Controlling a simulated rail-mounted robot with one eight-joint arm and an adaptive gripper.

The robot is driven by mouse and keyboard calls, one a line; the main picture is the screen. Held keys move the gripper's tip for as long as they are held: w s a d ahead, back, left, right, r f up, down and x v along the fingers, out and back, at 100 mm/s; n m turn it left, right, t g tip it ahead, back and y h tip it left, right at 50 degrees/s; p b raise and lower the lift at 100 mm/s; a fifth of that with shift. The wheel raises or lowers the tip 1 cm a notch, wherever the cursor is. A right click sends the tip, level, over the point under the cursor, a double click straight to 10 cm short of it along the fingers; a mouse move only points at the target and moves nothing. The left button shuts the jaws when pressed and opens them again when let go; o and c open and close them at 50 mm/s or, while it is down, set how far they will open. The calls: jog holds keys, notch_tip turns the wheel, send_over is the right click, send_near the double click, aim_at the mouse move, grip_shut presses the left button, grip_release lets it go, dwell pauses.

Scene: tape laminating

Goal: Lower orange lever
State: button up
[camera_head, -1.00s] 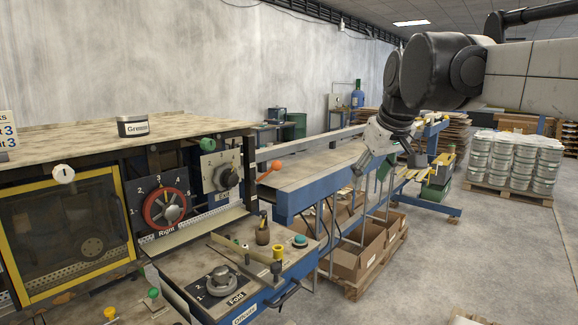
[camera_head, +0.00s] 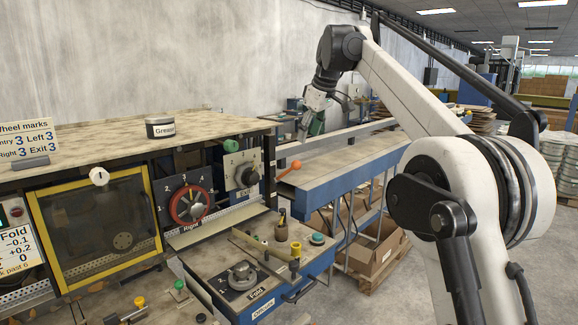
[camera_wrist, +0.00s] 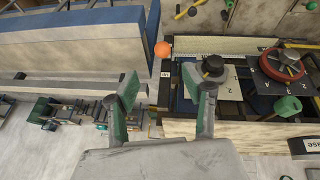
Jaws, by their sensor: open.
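The orange lever ends in a round orange ball (camera_head: 296,164) on a short stalk, at the right side of the machine beside the exit dial plate (camera_head: 243,172). The stalk slants up to the right. My gripper (camera_head: 318,108) hangs in the air above and behind the lever, away from it. In the wrist view the orange ball (camera_wrist: 162,49) lies beyond and between the two fingers of my gripper (camera_wrist: 166,88). The fingers are spread apart with nothing between them. The lever's base is partly hidden.
The red handwheel (camera_head: 190,205) and a grease tin (camera_head: 160,128) are left of the lever. A green knob (camera_head: 231,146) sits by the dial plate. The blue conveyor (camera_head: 335,180) runs off to the right.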

aim_at(294, 167)
jog(key=shift+n, duration=0.3)
jog(key=x, duration=0.5)
jog(key=a+x, duration=0.1)
jog(key=x, duration=0.8)
jog(key=shift+w+a+f+p, duration=0.1)
jog(key=shift+w+a+p, duration=0.2)
jog(key=shift+a+p, duration=0.1)
grip_shut()
